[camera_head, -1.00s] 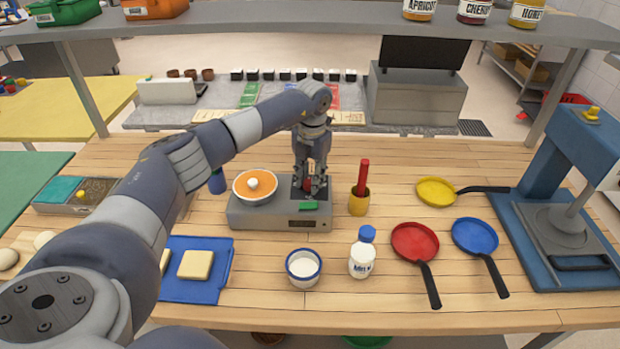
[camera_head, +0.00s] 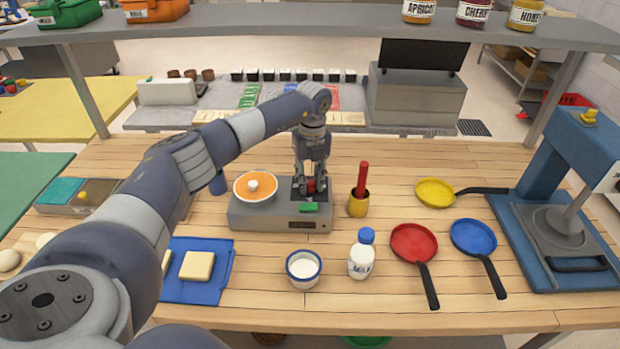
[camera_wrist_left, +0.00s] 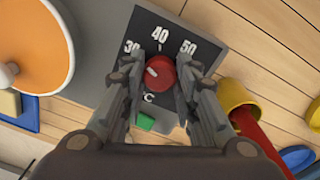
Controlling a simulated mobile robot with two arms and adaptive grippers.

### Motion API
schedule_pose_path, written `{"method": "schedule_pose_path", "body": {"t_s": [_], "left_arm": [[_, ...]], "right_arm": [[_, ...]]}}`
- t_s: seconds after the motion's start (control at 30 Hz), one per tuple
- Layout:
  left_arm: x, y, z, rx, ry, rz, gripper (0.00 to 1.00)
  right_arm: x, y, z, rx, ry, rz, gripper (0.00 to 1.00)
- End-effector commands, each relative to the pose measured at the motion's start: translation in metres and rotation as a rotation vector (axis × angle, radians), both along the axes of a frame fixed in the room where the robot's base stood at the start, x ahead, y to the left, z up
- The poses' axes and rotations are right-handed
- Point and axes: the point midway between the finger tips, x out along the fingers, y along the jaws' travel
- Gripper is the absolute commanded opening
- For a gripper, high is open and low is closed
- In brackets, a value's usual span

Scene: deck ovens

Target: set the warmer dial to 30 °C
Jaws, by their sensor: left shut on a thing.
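The warmer (camera_head: 255,222) is a grey box on the wooden table with a dark dial plate (camera_wrist_left: 215,62) reading 30, 40 and 50. My left gripper (camera_head: 311,190) points straight down over the plate. It is shut on the red dial (camera_wrist_left: 160,76), with one finger on each side in the left wrist view (camera_wrist_left: 161,72). The dial's white mark lies on its left side and points left and slightly up, roughly toward the 30 side; the exact reading is unclear. A green button (camera_head: 309,207) sits on the warmer in front of the dial. My right gripper is out of view.
An orange-filled bowl (camera_head: 255,187) with a white knob sits on the warmer's left. A yellow cup (camera_head: 358,206) with a red handle stands close right. A milk bottle (camera_head: 362,258) and white cup (camera_head: 303,283) stand in front. A shelf (camera_head: 310,38) spans above.

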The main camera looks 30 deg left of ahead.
Motion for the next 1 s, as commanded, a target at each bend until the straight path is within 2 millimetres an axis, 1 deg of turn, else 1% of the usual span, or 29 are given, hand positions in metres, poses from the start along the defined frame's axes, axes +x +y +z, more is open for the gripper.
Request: {"method": "schedule_pose_path", "body": {"t_s": [0.03, 0.37, 0.9, 0.93, 1.0], "left_arm": [[0.0022, 0.0010, 0.0035, 0.000, -0.008, 0.031, 0.04], [0.0025, 0.0013, 0.0033, 0.001, -0.009, 0.155, 0.04], [0.0027, 0.0014, 0.0034, 0.001, -0.010, 0.177, 0.04], [0.0027, 0.0014, 0.0034, 0.001, -0.010, 0.176, 0.35], [0.0024, 0.0013, 0.0030, 0.000, -0.009, 0.176, 0.49]], "right_arm": [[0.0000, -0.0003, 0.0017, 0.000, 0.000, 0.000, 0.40], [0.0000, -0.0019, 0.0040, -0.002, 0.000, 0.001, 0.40], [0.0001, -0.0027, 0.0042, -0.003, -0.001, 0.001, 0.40], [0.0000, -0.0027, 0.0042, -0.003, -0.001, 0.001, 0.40], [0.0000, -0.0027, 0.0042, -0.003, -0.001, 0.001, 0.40]]}}
